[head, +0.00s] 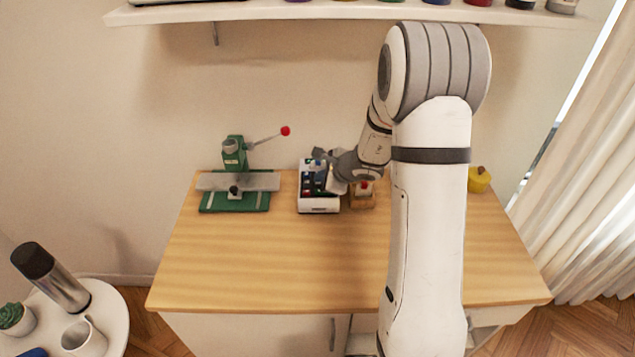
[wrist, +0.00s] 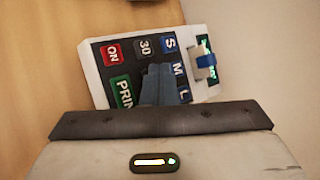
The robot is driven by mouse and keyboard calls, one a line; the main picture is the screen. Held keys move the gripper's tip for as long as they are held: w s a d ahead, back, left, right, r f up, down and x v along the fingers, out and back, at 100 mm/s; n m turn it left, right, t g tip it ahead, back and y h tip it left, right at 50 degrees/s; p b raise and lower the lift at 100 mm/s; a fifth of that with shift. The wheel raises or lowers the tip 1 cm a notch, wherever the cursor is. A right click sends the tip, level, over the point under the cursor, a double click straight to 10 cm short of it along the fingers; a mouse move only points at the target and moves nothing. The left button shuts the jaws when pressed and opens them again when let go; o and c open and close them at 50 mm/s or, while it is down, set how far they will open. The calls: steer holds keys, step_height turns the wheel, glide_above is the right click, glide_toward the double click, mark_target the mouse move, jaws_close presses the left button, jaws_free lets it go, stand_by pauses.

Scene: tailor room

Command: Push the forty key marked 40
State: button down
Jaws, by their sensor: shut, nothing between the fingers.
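The key device (head: 318,207) is a white box with a dark key panel, standing near the back of the wooden table. In the wrist view its panel (wrist: 90,55) shows turned sideways, with a red ON key (wrist: 113,52), a dark 30 key (wrist: 145,46), blue S, M and L keys (wrist: 168,43) and a green PRINT key (wrist: 122,91). No key marked 40 can be read. My gripper (wrist: 160,69) is shut and empty, its fingertips over the panel just beside the 30 key, hiding what lies beneath. I cannot tell whether they touch.
A green press (head: 234,190) with a red-knobbed lever stands left of the device. A small wooden item (head: 362,199) is close on its right. A yellow object (head: 479,180) sits at the table's back right. The table's front (head: 270,270) is clear. A shelf (head: 270,11) hangs above.

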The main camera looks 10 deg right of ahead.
steer(key=shift+r+p, duration=0.45)
steer(key=shift+r, duration=0.35)
step_height(320, 180, up, 5)
steer(key=p, duration=0.3)
stand_by(0.7)
